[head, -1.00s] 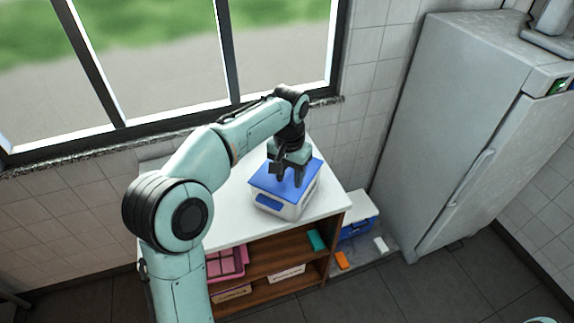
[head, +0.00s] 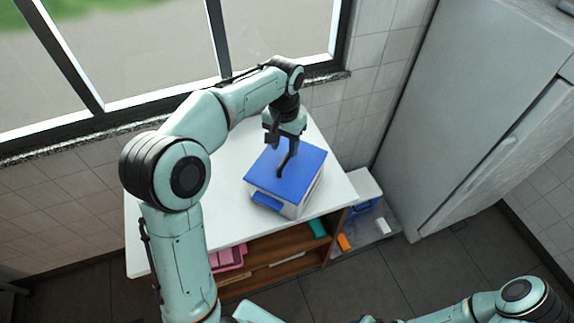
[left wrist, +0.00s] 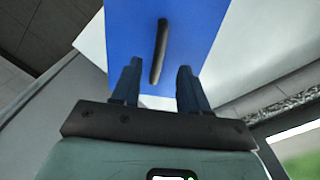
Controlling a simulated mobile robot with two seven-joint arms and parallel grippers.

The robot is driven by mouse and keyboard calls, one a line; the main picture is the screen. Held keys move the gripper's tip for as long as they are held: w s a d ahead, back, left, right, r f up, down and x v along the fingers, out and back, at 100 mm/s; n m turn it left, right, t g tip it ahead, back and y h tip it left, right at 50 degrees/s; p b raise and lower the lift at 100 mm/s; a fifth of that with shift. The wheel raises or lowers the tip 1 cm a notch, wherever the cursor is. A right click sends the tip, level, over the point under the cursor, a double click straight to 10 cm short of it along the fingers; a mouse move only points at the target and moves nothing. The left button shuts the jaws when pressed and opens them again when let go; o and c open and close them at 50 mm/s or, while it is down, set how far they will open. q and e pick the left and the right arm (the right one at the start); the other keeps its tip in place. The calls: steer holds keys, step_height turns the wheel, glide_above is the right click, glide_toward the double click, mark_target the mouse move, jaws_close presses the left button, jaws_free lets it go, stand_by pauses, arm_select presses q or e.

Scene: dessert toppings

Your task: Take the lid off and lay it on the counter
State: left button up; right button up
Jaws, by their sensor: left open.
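The box (head: 291,211) is white with a blue front latch and stands on the white counter (head: 225,226). Its flat blue lid (head: 303,165) is on top of it, with a dark bar handle (head: 283,170). My left gripper (head: 280,146) is above the back part of the lid, open and empty. In the left wrist view, its two dark fingers (left wrist: 160,88) are spread apart, and the handle (left wrist: 158,52) lies just beyond the fingertips, lined up with the gap, on the blue lid (left wrist: 185,35). My right gripper is not in view.
The counter is bare left of the box. A window stands behind it and a tall fridge (head: 460,120) at the right. Below are shelves with a pink item (head: 228,258), and a white and blue container (head: 362,200) on the right. My right arm shows at the lower right.

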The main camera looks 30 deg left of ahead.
mark_target(287, 156)
arm_select(q)
steer(key=shift+w+a+f, duration=0.1)
steer(key=shift+w+f, duration=0.1)
steer(key=shift+f, duration=1.05)
steer(key=f, duration=0.4)
steer(key=shift+w+f, duration=0.4)
jaws_close()
